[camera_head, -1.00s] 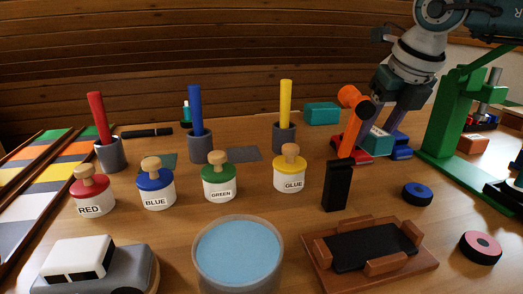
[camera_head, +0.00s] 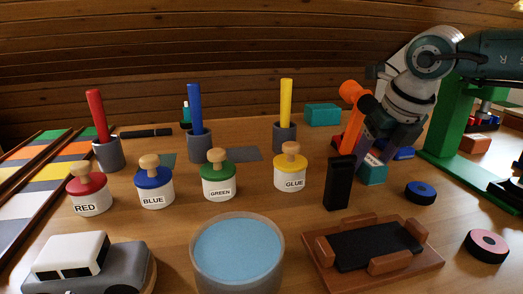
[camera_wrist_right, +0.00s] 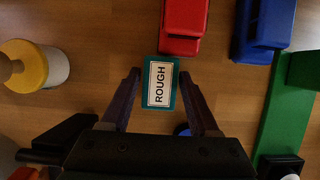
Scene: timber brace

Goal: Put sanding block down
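The sanding block is a small teal block with a white label, low beside the orange hammer in the head view (camera_head: 371,174). In the right wrist view its label reads ROUGH (camera_wrist_right: 160,84). My right gripper (camera_head: 374,150) points down over it. In the right wrist view the two fingers of that gripper (camera_wrist_right: 160,77) stand on either side of the block, with a strip of table showing between each finger and the block. The block appears to rest on the table. My left gripper is in neither view.
A red toy vehicle (camera_wrist_right: 183,25) and a blue one (camera_wrist_right: 262,28) stand close by. An upright black block (camera_head: 339,183), an orange hammer (camera_head: 351,92), the yellow-lidded glue pot (camera_head: 290,170) and a blue-black ring (camera_head: 420,193) surround the spot. A wooden tray (camera_head: 425,262) lies in front.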

